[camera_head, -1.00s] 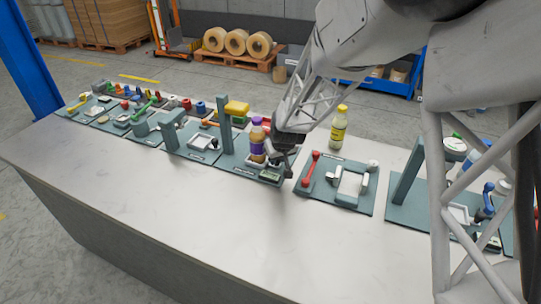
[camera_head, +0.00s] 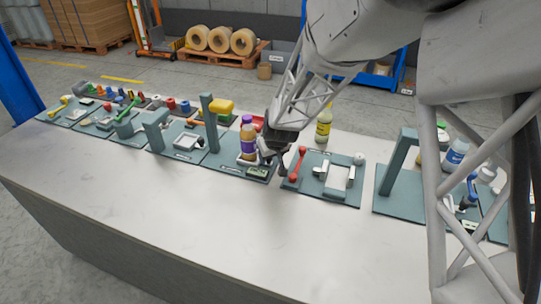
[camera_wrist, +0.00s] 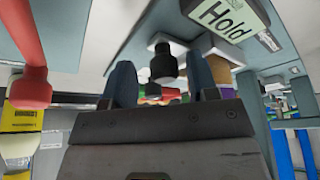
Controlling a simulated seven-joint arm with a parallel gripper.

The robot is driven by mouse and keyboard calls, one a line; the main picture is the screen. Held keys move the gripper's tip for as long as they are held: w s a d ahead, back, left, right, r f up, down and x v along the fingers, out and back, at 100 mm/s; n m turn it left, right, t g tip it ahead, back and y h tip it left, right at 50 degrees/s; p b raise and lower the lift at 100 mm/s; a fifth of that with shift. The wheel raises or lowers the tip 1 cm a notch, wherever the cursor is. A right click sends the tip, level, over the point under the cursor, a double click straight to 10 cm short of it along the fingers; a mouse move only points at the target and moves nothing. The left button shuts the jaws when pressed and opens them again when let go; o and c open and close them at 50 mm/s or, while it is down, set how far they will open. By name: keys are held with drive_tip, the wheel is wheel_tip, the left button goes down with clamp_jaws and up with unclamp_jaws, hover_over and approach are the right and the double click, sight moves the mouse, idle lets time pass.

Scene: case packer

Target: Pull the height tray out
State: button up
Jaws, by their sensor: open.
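My gripper (camera_head: 270,156) is low over the front right of a teal station board (camera_head: 228,164), just right of a purple bottle with an orange lower part (camera_head: 248,140). In the wrist view my gripper (camera_wrist: 163,82) has its two fingers apart, with a short black knob (camera_wrist: 163,65) showing between them. I cannot tell whether the fingers touch it. A display reading "Hold" (camera_wrist: 228,18) is above and right of the fingers in the wrist view. I cannot tell which part is the height tray; the arm and fingers hide part of this station.
A red lever (camera_head: 297,164) stands close to the right of my gripper, and also shows large in the wrist view (camera_wrist: 30,88). A tall teal post (camera_head: 210,122) stands left of the bottle. A yellow bottle (camera_head: 324,124) is behind. The front of the table (camera_head: 200,220) is clear.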

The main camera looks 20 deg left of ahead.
drive_tip(key=v, duration=0.7)
drive_tip(key=shift+r, duration=0.35)
drive_tip(key=shift+s+d, duration=0.1)
idle(0.5)
drive_tip(key=s+d+r+m, duration=0.1)
drive_tip(key=s+d+r, duration=0.25)
drive_tip(key=d, duration=0.45)
drive_tip(key=s+d+r+m+h, duration=0.1)
drive_tip(key=s+d+r+m, duration=0.15)
drive_tip(key=d+r, duration=0.4)
drive_tip(key=s+d+r+m, duration=0.1)
drive_tip(key=s+d+r, duration=0.25)
drive_tip(key=d, duration=0.65)
drive_tip(key=s+d+r+m+h, duration=0.1)
drive_tip(key=s+d+m, duration=0.1)
drive_tip(key=s+d, duration=0.6)
drive_tip(key=s+d+r+m+h, duration=0.1)
drive_tip(key=s+d+m, duration=0.1)
drive_tip(key=s+d, duration=0.7)
drive_tip(key=s, duration=0.4)
drive_tip(key=shift+s+r+m+g, duration=0.3)
drive_tip(key=shift+s+m, duration=0.05)
